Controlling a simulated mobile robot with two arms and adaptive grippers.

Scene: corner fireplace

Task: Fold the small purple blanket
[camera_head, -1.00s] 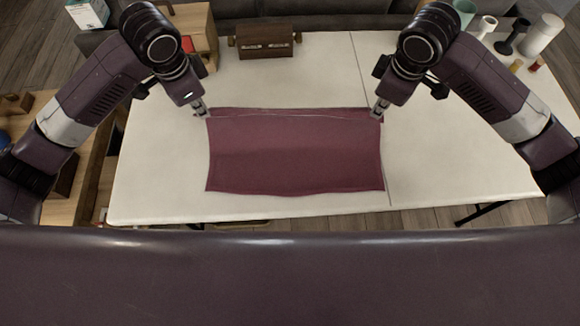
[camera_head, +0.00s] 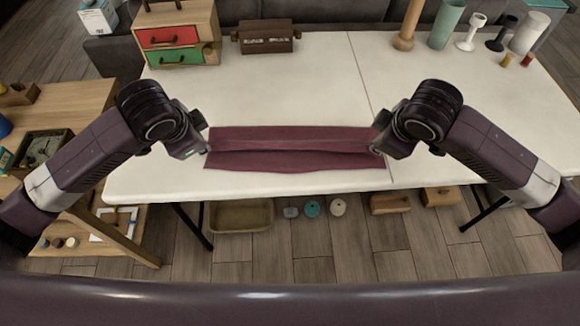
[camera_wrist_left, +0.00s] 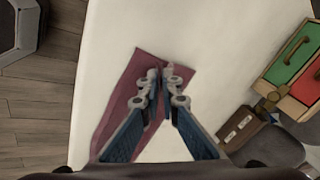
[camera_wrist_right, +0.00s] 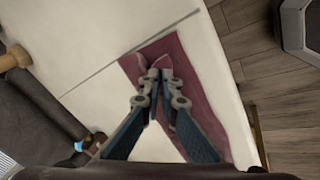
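The purple blanket (camera_head: 270,160) lies near the front edge of the white table as a long narrow strip, with a raised ridge or fold running along its length. My left gripper (camera_head: 207,150) is at its left end and my right gripper (camera_head: 376,150) at its right end. In the left wrist view the fingertips (camera_wrist_left: 165,78) are close together on the cloth, which bunches between them. In the right wrist view the fingertips (camera_wrist_right: 160,82) likewise pinch a raised bit of cloth. In the head view both fingertips are mostly hidden by the wrists.
A brown box (camera_head: 266,37) and a small drawer cabinet (camera_head: 172,38) stand at the back left. Several cups and spools, including a green cup (camera_head: 445,25), stand at the back right. The table (camera_head: 310,85) is clear behind the blanket. A wooden side table stands at left.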

